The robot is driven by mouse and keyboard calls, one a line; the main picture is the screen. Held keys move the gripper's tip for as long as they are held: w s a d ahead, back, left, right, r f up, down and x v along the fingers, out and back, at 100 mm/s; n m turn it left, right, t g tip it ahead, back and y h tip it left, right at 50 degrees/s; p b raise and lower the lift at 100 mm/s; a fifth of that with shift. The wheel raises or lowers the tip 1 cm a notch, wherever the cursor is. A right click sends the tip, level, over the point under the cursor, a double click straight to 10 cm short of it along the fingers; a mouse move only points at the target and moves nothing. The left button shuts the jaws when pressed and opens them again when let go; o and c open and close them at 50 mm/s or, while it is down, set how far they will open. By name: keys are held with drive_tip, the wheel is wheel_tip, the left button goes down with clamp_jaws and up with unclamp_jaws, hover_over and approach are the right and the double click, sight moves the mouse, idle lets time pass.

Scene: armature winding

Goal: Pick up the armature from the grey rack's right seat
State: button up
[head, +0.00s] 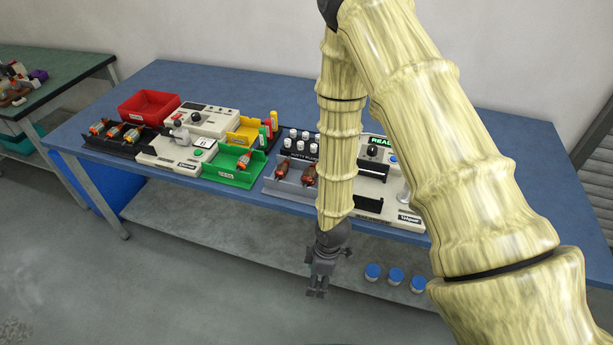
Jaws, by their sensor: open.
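The grey rack (288,190) is near the front edge of the blue table, just left of my arm's lower links. Two brown-red armatures sit in it: one in the left seat (283,171) and one in the right seat (309,172). The right armature is close beside my arm in the picture, and part of the rack may be hidden behind the arm. My gripper (317,293) hangs pointing down in front of the table, lower in the picture than the rack. It is open and apart from both armatures, with nothing seen between its fingers.
Several white-capped bottles (299,141) stand behind the rack. A machine with a green display (378,152) is to the right, partly behind my arm. A green tray (228,174), black rack (113,139) and red bin (149,106) are left. Blue-lidded jars (396,276) stand on the lower shelf.

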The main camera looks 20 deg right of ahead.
drive_tip(key=w+d+r+n+t+h, duration=0.1)
drive_tip(key=w+r+n, duration=0.4)
drive_tip(key=w, duration=0.2)
drive_tip(key=w+r+n+h, duration=0.1)
drive_tip(key=w+r+n, duration=0.35)
drive_tip(key=w, duration=0.25)
drive_tip(key=n+t+h, duration=0.3)
drive_tip(key=n, duration=0.3)
approach(308, 172)
drive_tip(key=shift+d+f, duration=0.55)
drive_tip(key=shift+f, duration=0.15)
drive_tip(key=shift+p+x, duration=0.45)
drive_tip(key=shift+x, duration=1.95)
drive_tip(key=shift+w+a+p+x, duration=0.15)
drive_tip(key=shift+p+x, duration=0.3)
drive_tip(key=shift+x, duration=0.5)
drive_tip(key=shift+w+a+p+x, duration=0.1)
drive_tip(key=shift+p+x, duration=0.3)
drive_tip(key=shift+x, duration=0.6)
drive_tip(key=shift+w+d+f, duration=0.2)
drive_tip(key=shift+f, duration=0.45)
drive_tip(key=shift+c, duration=0.3)
drive_tip(key=c, duration=1.3)
